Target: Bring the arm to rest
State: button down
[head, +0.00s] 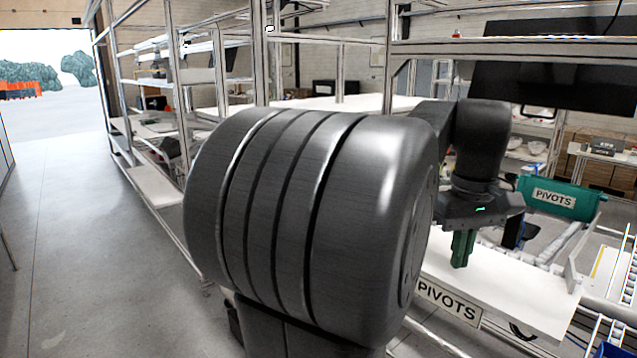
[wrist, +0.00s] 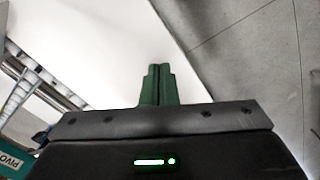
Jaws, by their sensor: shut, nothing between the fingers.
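My gripper (head: 462,250) has green fingers pointing down above the white shelf board (head: 520,293) in the head view. The fingers are together with nothing between them. In the wrist view my gripper (wrist: 159,85) shows its two green fingers side by side, over the edge between the white board (wrist: 100,50) and the grey floor (wrist: 240,60). My large dark arm link fills the middle of the head view and hides part of the rack behind it. No helmet shell can be made out.
A teal bin labelled PIVOTS (head: 562,197) stands right of my gripper. A PIVOTS label (head: 448,300) is on the board's front edge. Metal rack posts (head: 388,85) and shelves surround the arm. A dark monitor (head: 555,72) is behind. The floor aisle (head: 80,230) at left is clear.

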jog(key=s+a+r, duration=0.3)
jog(key=a+r, duration=0.1)
jog(key=shift+s+r+p, duration=0.2)
jog(key=shift+r+p, duration=0.05)
jog(key=shift+p, duration=0.1)
jog(key=shift+s, duration=0.1)
dwell(0.4)
